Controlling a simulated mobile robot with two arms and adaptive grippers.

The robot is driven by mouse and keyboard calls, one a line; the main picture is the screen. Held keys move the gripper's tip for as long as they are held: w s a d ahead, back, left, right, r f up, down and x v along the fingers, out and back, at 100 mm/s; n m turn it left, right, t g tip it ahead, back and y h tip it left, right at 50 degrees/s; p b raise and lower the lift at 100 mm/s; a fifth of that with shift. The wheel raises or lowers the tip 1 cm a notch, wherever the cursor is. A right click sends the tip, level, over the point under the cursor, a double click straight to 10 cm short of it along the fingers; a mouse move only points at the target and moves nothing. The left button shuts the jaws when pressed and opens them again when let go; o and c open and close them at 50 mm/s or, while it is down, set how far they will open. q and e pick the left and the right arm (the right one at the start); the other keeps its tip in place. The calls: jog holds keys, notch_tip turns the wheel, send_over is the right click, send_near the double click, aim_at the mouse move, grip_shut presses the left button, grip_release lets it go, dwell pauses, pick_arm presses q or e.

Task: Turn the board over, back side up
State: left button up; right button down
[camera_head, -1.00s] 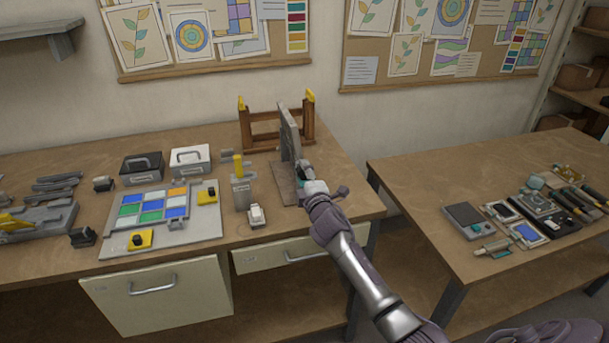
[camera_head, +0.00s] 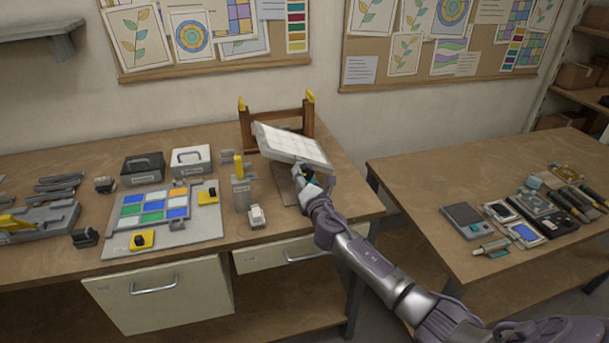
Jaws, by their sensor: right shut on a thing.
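The board (camera_head: 292,145) is a pale, flat rectangular panel with faint grid lines on the face I see. It is tilted in the air above the right part of the left workbench, in front of a wooden rack. My right gripper (camera_head: 302,175) is shut on the board at its near lower edge; the fingertips are partly hidden. Which side of the board faces up I cannot tell for sure. My left gripper is not in view.
The wooden rack (camera_head: 278,128) with yellow tips stands close behind the board. A grey holder with a yellow-handled tool (camera_head: 240,185) and a small white bottle (camera_head: 257,216) stand to the left. A tray of coloured glass (camera_head: 112,220) lies farther left. A second table (camera_head: 420,180) is at right.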

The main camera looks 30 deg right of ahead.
jog(key=n+p, duration=0.1)
jog(key=n, duration=0.4)
jog(key=shift+d+f+p, duration=0.1)
jog(key=shift+f+p, duration=0.05)
jog(key=shift+p, duration=0.15)
jog(key=shift+s+n, duration=0.1)
jog(key=shift+n, duration=0.3)
jog(key=shift+c, duration=2.4)
grip_release()
jog(key=v, duration=1.2)
jog(key=shift+d+f, duration=0.1)
